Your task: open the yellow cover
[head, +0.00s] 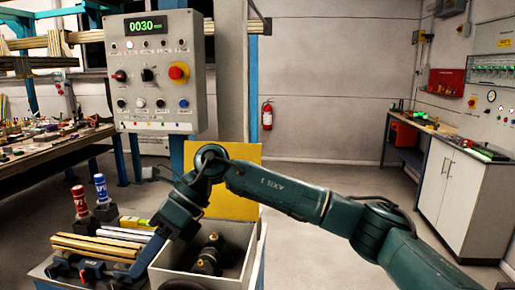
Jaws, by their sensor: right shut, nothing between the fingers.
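The yellow cover (236,206) stands upright at the back edge of an open grey box (247,258), in the middle of the head view. My right arm crosses in front of it and hides part of it. Inside the box is a dark fitting with small yellow parts (208,256). My right gripper (139,270) points down and left, beside the left side of the box and apart from the cover. It is shut and empty. My left gripper is not in view.
A grey control panel (155,90) with a red knob hangs above the box. A cluttered bench (45,155) is far left; the floor at the back right is clear.

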